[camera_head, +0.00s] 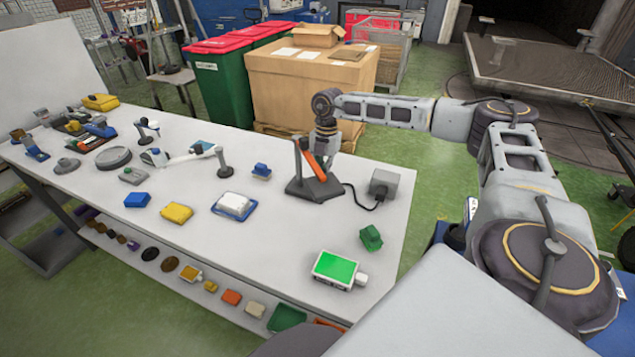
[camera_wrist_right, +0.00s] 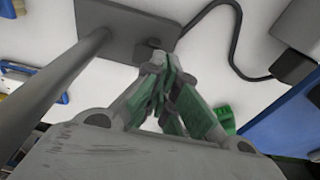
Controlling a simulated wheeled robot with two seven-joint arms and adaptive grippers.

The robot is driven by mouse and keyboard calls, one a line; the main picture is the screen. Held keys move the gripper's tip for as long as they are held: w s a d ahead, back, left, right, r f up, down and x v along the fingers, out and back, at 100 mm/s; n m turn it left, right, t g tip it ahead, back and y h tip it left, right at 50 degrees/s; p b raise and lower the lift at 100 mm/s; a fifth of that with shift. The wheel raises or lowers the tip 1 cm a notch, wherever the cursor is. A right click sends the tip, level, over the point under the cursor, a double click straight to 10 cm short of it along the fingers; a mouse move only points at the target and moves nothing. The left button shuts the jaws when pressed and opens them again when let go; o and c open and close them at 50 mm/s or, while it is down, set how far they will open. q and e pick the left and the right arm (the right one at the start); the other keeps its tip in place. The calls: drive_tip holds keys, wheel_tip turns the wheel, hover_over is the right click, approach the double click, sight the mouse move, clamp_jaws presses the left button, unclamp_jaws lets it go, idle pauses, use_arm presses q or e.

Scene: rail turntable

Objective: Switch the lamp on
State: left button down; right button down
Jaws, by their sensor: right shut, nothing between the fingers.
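The lamp stands at the back right of the white table, with a dark base plate (camera_head: 315,188), a thin post and an orange-red part (camera_head: 314,164). No glow shows on it. In the right wrist view its base plate (camera_wrist_right: 112,28) is at the top and a grey post (camera_wrist_right: 48,98) crosses the left. My left gripper is out of view.
A black cable runs from the lamp to a grey box (camera_head: 384,185). A green block (camera_head: 371,238) and a green-topped box (camera_head: 338,269) lie nearer the front. A white-and-blue tray (camera_head: 234,206) and several small parts lie to the left. A cardboard box (camera_head: 310,85) stands behind the table.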

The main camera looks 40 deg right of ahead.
drive_tip(key=shift+f+b, duration=0.3)
drive_tip(key=shift+f, duration=0.45)
idle(0.9)
drive_tip(key=shift+r, duration=0.1)
drive_tip(key=shift+r+p, duration=2.9)
drive_tip(key=shift+r, duration=0.55)
